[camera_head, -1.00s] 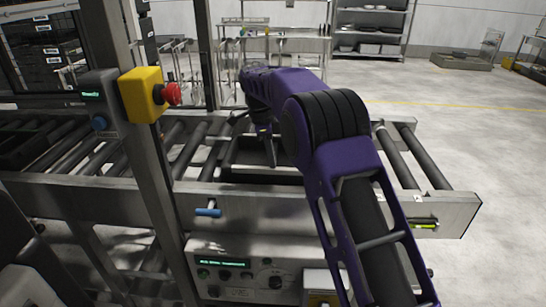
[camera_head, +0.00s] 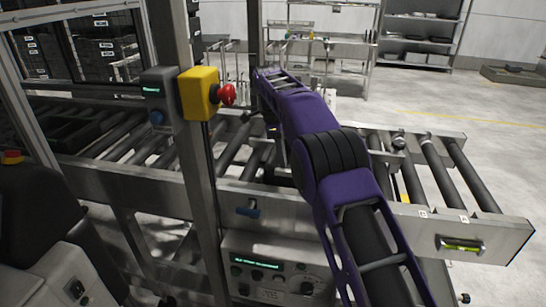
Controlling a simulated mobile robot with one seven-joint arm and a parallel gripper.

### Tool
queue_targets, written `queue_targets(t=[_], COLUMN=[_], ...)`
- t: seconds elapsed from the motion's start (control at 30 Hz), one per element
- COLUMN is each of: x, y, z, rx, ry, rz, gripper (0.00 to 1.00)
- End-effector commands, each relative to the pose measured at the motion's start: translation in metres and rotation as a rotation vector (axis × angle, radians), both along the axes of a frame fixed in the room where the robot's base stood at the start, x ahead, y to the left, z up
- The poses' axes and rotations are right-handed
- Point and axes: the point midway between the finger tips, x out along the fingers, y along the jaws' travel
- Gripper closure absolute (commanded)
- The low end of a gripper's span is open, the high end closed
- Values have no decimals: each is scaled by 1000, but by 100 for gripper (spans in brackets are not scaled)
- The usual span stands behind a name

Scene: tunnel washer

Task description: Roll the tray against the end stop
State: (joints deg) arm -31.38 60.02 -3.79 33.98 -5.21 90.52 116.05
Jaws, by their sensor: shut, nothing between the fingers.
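My gripper (camera_head: 277,147) points down over the roller conveyor (camera_head: 325,222), left of my purple arm. Its fingertips are small and dark here; they look shut, with nothing seen between them. A dark, low tray-like shape (camera_head: 75,135) lies on the rollers at the far left, behind the frame post. My arm covers the middle of the conveyor, so anything lying there is mostly hidden. A small upright metal fitting (camera_head: 398,141) stands at the far rail towards the right end. I cannot tell whether it is the end stop.
A grey post (camera_head: 184,140) stands in front of the conveyor, with a yellow box and red button (camera_head: 212,94). The right-end rollers (camera_head: 440,175) look bare. Open floor lies beyond.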

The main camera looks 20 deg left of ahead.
Motion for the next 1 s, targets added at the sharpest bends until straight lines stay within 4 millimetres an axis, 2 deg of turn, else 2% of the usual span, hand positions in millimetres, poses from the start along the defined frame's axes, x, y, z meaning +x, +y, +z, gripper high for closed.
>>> queue_targets(t=[0.03,0.3,0.77,1.0], x=[0,-1,-2,2], y=[6,22,26,19], z=[-1,0,0,2], rx=[0,0,0,8], ry=[-1,0,0,2], rz=[1,0,0,20], gripper=[100,100,100,57])
